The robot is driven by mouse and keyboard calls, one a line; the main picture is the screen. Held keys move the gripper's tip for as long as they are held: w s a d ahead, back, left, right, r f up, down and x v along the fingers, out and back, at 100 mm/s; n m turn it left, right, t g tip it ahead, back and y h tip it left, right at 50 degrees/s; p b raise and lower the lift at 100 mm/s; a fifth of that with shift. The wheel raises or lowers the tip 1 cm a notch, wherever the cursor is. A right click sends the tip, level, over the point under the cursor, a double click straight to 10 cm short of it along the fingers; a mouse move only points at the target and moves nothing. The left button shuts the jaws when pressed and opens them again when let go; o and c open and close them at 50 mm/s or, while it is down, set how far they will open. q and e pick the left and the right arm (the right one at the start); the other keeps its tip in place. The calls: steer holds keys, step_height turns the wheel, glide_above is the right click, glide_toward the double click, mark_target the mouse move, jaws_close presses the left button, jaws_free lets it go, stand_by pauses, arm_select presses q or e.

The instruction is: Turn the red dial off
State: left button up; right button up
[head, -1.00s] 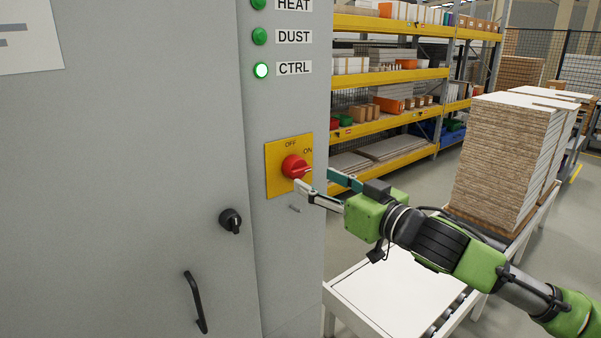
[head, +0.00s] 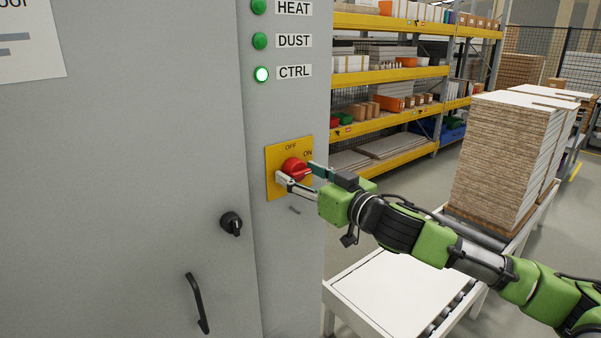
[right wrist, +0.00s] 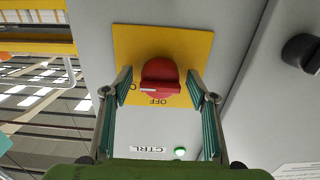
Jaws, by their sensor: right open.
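The red dial (head: 293,167) sits on a yellow plate (head: 274,158) marked OFF at the top and ON at the right, on the grey cabinet. The dial's grip bar lies roughly sideways, with its end toward ON. My right gripper (head: 297,171) is open, with its fingers on either side of the dial. In the right wrist view the dial (right wrist: 160,76) shows between the two finger tips, with a gap visible on each side. My left gripper is out of view.
The CTRL lamp (head: 261,74) glows brightly above the plate; the HEAT and DUST lamps are duller green. A black knob (head: 231,223) and a door handle (head: 197,303) are at the lower left. A white-topped roller table (head: 390,290) stands below my right arm.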

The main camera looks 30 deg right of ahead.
stand_by(0.3)
steer(key=c, duration=1.1)
steer(key=shift+n, duration=0.3)
steer(key=n, duration=0.3)
steer(key=shift+n+p, duration=0.3)
steer(key=shift+p, duration=0.05)
steer(key=n, duration=0.4)
steer(key=shift+d+r+n, duration=0.1)
steer(key=shift+n, duration=0.2)
steer(key=n, duration=0.4)
steer(key=shift+p, duration=0.3)
steer(key=n, duration=0.5)
steer(key=shift+r, duration=0.1)
steer(key=shift+n, duration=0.3)
